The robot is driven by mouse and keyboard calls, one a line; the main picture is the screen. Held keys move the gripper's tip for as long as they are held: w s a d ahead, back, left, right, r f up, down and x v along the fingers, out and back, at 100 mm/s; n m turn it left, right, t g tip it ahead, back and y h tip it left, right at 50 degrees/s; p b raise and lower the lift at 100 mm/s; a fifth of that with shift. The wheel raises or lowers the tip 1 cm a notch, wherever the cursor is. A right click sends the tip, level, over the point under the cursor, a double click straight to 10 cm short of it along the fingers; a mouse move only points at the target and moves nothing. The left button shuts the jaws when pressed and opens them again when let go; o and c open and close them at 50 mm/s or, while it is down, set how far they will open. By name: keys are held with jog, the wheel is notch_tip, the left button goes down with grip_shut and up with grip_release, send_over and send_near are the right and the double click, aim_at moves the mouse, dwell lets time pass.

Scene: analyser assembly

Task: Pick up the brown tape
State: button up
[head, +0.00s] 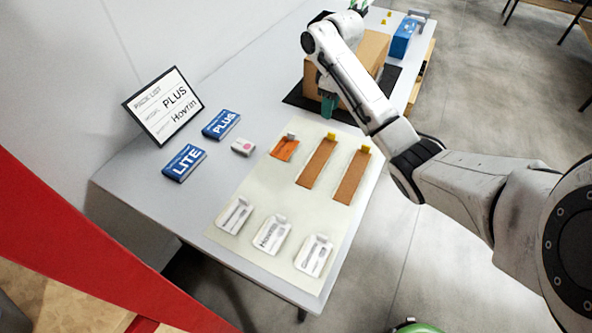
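I cannot make out a clear roll of brown tape in the head view. Two flat brown strips with yellow ends, a middle one (316,164) and a right one (351,180), lie side by side on the pale mat (250,192). A shorter orange-brown piece (284,150) with a grey end lies left of them. My gripper (328,108) appears as dark teal fingers pointing down in front of the cardboard box, beyond the strips and apart from them. It is small and partly behind my arm, so its opening and anything in it are unclear.
The cardboard box (372,48) stands on a dark mat (298,99). A blue box (403,38) sits beyond it. Blue LITE (184,163) and PLUS (221,125) boxes lie near the sign (163,105). Several white cards lie at the pale mat's near end.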

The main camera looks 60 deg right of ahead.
jog(key=shift+s+d+f+b, duration=0.2)
jog(key=shift+d+f+b, duration=0.1)
jog(key=shift+f+b, duration=0.25)
jog(key=shift+s+d+f+b, duration=0.2)
jog(key=shift+d+f+b, duration=0.1)
jog(key=shift+f, duration=0.3)
jog(key=shift+s+a+f+p, duration=0.1)
jog(key=shift+f+p, duration=0.15)
jog(key=shift+f, duration=1.7)
jog(key=shift+s+f+p, duration=0.1)
jog(key=shift+f+p, duration=0.15)
jog(key=shift+f, duration=1.65)
grip_shut()
